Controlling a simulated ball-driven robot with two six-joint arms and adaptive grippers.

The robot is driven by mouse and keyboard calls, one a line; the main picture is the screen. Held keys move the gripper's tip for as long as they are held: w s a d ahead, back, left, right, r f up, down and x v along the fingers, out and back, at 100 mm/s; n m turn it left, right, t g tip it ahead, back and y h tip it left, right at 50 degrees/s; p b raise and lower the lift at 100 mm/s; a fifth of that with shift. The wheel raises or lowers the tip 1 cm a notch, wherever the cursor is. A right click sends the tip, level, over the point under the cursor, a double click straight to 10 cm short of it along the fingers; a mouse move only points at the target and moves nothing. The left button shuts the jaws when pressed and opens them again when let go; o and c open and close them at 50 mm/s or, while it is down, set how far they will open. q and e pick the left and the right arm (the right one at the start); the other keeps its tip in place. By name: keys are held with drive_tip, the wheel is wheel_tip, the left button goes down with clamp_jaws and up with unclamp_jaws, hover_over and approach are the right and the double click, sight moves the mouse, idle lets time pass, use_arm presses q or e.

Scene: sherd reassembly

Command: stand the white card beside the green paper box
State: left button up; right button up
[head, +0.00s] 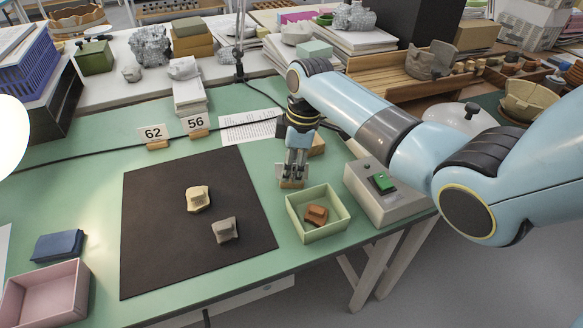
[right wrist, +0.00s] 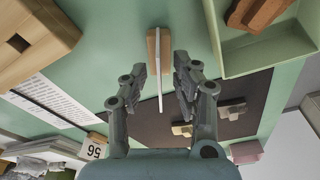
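The white card (right wrist: 159,72) shows edge-on in the right wrist view, standing in a small wooden holder (right wrist: 153,45). The holder (head: 291,183) also shows in the head view, just left of the green paper box (head: 344,221). My right gripper (head: 293,172) points down over the holder and hides most of the card in the head view. In the right wrist view the right gripper (right wrist: 160,78) is open, one finger on each side of the card, with gaps to both. The green box (right wrist: 268,60) holds a reddish-brown sherd (head: 316,214). My left gripper is not in view.
Cards numbered 62 (head: 153,133) and 56 (head: 195,122) stand at the back. A dark mat (head: 160,240) bears a tan sherd (head: 198,199) and a grey sherd (head: 224,230). A grey box with a green switch (head: 385,200) stands right of the green box. A wooden block (head: 317,145) lies behind the gripper.

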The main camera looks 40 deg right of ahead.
wheel_tip(320, 180, up, 11)
drive_tip(key=s+d+p, duration=0.1)
drive_tip(key=shift+d+r, duration=0.2)
idle(0.4)
